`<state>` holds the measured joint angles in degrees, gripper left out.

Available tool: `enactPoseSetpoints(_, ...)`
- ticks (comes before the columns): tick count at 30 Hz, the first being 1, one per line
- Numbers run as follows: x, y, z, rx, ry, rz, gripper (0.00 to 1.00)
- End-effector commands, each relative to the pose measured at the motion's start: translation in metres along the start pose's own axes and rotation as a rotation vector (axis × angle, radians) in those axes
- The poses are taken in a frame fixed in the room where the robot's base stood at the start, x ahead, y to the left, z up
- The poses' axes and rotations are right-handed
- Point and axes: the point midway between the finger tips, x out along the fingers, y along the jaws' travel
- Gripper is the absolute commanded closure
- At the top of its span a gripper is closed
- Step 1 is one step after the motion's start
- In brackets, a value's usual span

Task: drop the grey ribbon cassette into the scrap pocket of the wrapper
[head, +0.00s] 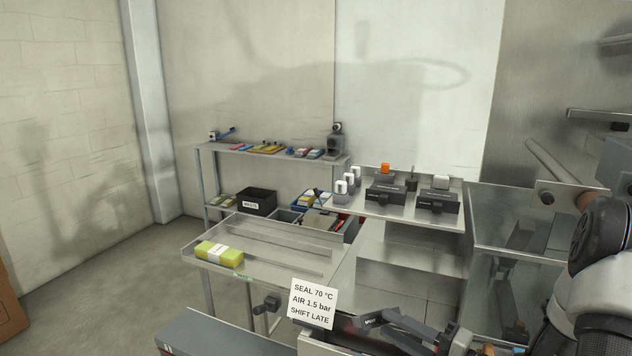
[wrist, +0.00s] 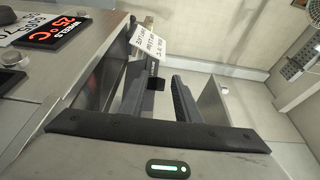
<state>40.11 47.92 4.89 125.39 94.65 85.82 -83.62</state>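My gripper (wrist: 155,75) shows in the wrist view as two dark fingers set apart, with no object visibly held between them. Past the fingers are a machine side and a hanging white note. My arm stands at the right of the head view; I cannot clearly make out the gripper there. I cannot pick out the grey ribbon cassette for certain in either view. The wrapper's scrap pocket is not clearly identifiable either. Two dark boxy units (head: 386,195) (head: 438,201) stand on the raised steel shelf, one under an orange part, one under a white part.
A yellow-green pack (head: 219,253) lies on the steel tray table (head: 270,262). A black labelled bin (head: 257,201) and an open tray of mixed items (head: 318,222) stand behind. A white settings note (head: 312,303) is at front. In the wrist view, a red-digit display (wrist: 53,31) sits left.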

Motion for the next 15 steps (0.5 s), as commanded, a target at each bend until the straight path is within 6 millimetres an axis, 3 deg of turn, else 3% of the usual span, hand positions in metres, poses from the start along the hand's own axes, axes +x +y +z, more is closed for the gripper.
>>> enactPoseSetpoints(10,-0.001,0.001,0.000,0.000,0.001,0.001,0.63)
enactPoseSetpoints(15,-0.019,0.001,-0.002,-0.001,0.004,0.001,0.63)
